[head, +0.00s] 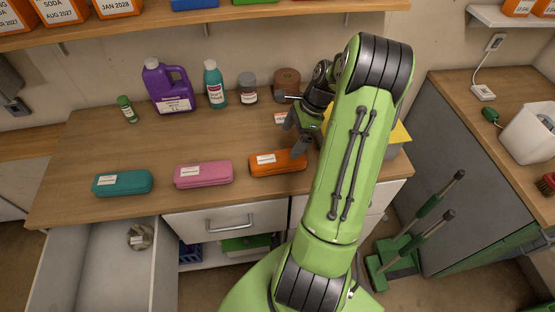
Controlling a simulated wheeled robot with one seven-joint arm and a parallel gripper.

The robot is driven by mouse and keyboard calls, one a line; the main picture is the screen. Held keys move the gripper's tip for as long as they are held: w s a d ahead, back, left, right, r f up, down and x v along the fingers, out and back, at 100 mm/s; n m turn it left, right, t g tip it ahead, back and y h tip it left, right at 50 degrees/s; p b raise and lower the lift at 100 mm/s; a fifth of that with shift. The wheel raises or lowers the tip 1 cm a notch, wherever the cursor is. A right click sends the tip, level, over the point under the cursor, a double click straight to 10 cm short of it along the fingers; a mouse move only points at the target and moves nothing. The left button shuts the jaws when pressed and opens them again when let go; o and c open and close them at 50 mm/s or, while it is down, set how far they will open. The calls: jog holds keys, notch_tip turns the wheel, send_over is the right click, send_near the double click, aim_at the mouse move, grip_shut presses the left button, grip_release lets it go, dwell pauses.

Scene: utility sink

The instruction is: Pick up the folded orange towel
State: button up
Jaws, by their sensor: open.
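The folded orange towel (278,163) lies flat near the front edge of the wooden counter, with a white label on top. It is the rightmost in a row with a folded pink towel (204,174) and a folded teal towel (122,183). My gripper (294,137) is open and empty, above the counter just behind and slightly right of the orange towel. Its fingers point down toward the towel's right half; I cannot tell the exact height gap. My arm hides the counter to the right of the towel.
A grey and yellow object (396,137) is partly behind my arm. An open drawer (105,265) juts out at lower left.

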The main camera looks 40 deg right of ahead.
aim_at(280, 157)
jog(key=x, duration=0.6)
jog(key=shift+w+d+b, duration=0.1)
jog(key=shift+d+b, duration=0.15)
jog(key=shift+b, duration=0.15)
jog(key=b+x, duration=0.1)
jog(key=x, duration=0.4)
jog(key=shift+a+f, duration=0.15)
jog(key=shift+f, duration=0.1)
jog(key=shift+r, duration=0.1)
jog(key=c, duration=1.1)
